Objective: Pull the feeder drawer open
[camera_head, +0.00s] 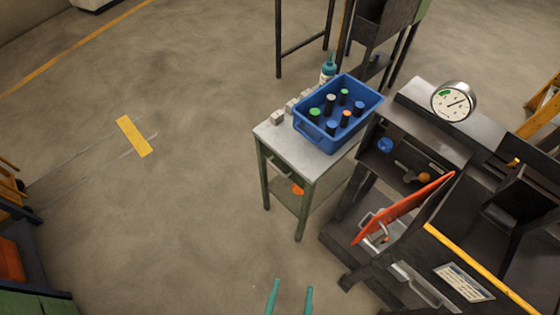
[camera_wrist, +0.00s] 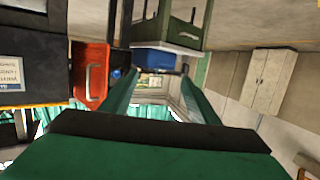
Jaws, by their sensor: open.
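My gripper (camera_head: 290,298) shows at the bottom edge of the head view as two teal fingers, apart and empty, over bare floor. In the wrist view my gripper (camera_wrist: 158,78) is open with nothing between its tips. A dark machine stands to its right. A silver bar handle (camera_head: 418,284) sits low on the machine's near side, below a yellow edge; it looks like the drawer's handle, but the drawer's front is mostly hidden. Above it a red-orange panel (camera_head: 405,207) with a silver handle stands out at an angle. The red panel (camera_wrist: 90,75) also shows in the wrist view.
A grey-topped table (camera_head: 312,160) with green legs stands left of the machine. It carries a blue crate (camera_head: 304,134) of several coloured-capped cylinders and a teal bottle (camera_head: 328,69). A gauge (camera_head: 453,101) tops the machine.

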